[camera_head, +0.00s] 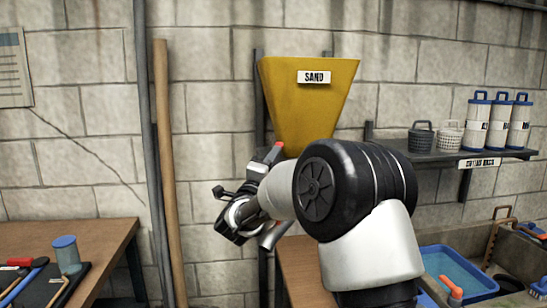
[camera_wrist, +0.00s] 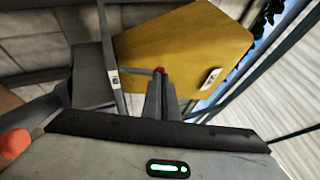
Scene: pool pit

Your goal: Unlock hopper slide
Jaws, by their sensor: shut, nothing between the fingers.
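The yellow hopper (camera_head: 305,110) with a SAND label hangs on the block wall in the head view. It also shows tilted in the wrist view (camera_wrist: 185,45). My gripper (camera_head: 272,156) is shut and empty, its fingers pointing up by the hopper's lower left side. In the wrist view the shut grey fingers of my gripper (camera_wrist: 160,85) lie in front of the hopper's lower part, with a small red piece at their tip; I cannot tell whether they touch. My arm hides the hopper's bottom outlet in the head view. I cannot make out the slide or its lock clearly.
A grey box-like part (camera_wrist: 90,75) with a small white tag is left of the fingers. An orange rounded end (camera_wrist: 14,143) is close to the wrist camera. A workbench (camera_head: 105,240) with tools stands left; a shelf (camera_head: 455,155) with containers and a blue tub (camera_head: 440,262) are right.

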